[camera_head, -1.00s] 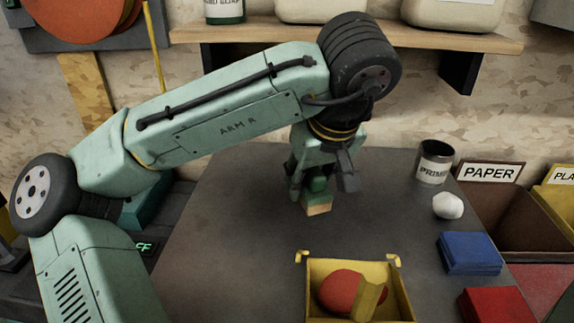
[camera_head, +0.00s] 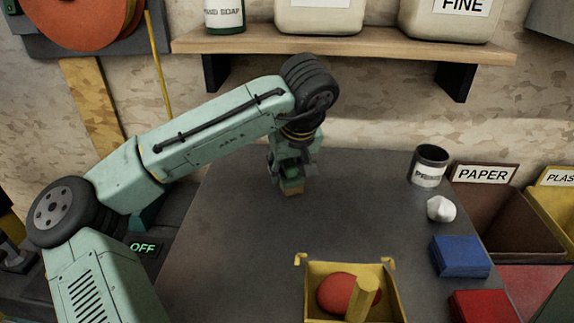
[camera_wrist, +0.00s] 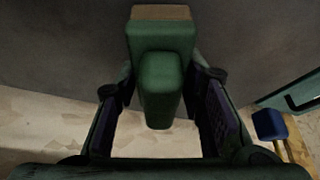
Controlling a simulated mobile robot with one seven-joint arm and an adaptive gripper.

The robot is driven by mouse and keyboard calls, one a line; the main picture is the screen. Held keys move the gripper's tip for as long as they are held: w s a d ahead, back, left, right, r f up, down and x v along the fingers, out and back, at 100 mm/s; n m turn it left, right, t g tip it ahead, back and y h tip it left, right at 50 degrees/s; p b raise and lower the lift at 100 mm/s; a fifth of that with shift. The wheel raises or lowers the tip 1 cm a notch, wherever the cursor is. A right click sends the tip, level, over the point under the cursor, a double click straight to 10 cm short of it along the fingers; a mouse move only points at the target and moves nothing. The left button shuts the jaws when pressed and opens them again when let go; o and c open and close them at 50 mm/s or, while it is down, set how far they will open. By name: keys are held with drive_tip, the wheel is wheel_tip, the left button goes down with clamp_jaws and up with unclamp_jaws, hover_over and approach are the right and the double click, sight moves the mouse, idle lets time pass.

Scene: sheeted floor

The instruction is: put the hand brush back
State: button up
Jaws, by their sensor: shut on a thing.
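The hand brush (camera_head: 292,186) has a green body and handle with a tan block of bristles. My gripper (camera_head: 289,172) is shut on it and holds it over the back part of the dark grey table (camera_head: 225,250). In the wrist view the brush's green handle (camera_wrist: 160,85) lies between my two dark fingers (camera_wrist: 162,112), with the tan bristle end at the top. The exact contact between fingers and handle is hard to see. I cannot tell how high the brush is above the table.
A yellow bin (camera_head: 312,290) with a red ball and a yellow piece stands at the front. A primer can (camera_head: 429,166), white lump (camera_head: 441,209), blue block (camera_head: 460,257) and red block (camera_head: 484,306) line the right side. A shelf (camera_head: 350,46) runs above. The table's left-middle is clear.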

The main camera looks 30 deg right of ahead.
drive_tip(key=o, duration=0.7)
drive_tip(key=shift+f, duration=0.15)
drive_tip(key=o, duration=0.5)
drive_tip(key=shift+r, duration=0.3)
drive_tip(key=b+v, duration=0.1)
drive_tip(key=v, duration=1)
drive_tip(key=shift+s+r, duration=0.2)
drive_tip(key=shift+r, duration=0.15)
